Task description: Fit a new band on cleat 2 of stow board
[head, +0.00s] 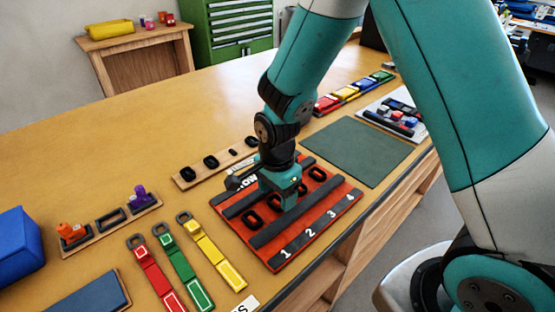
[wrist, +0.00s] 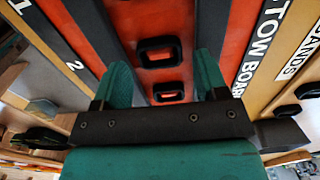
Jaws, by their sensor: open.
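The red stow board (head: 325,222) lies on the table, with dark strips across it and numbers 1 to 4 along its front. Black ring-shaped pieces sit in a row on its red middle; one near number 1 (head: 247,217) shows clearly. My gripper (head: 285,205) is low over the middle of this row and hides part of it. In the wrist view my gripper (wrist: 165,75) is open. Two black rings, an upper one (wrist: 160,44) and a lower one (wrist: 168,86), show between its fingers. I see no band held. I cannot tell cleat 2's ring or its condition surely.
Behind the board, a wooden strip (head: 222,164) bears several black pieces; the wrist view shows a "BANDS" label (wrist: 302,55). Red, green and yellow straps (head: 215,255) lie left. A dark green mat (head: 357,150) lies clear to the right. A tray of small parts (head: 398,113) is beyond.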

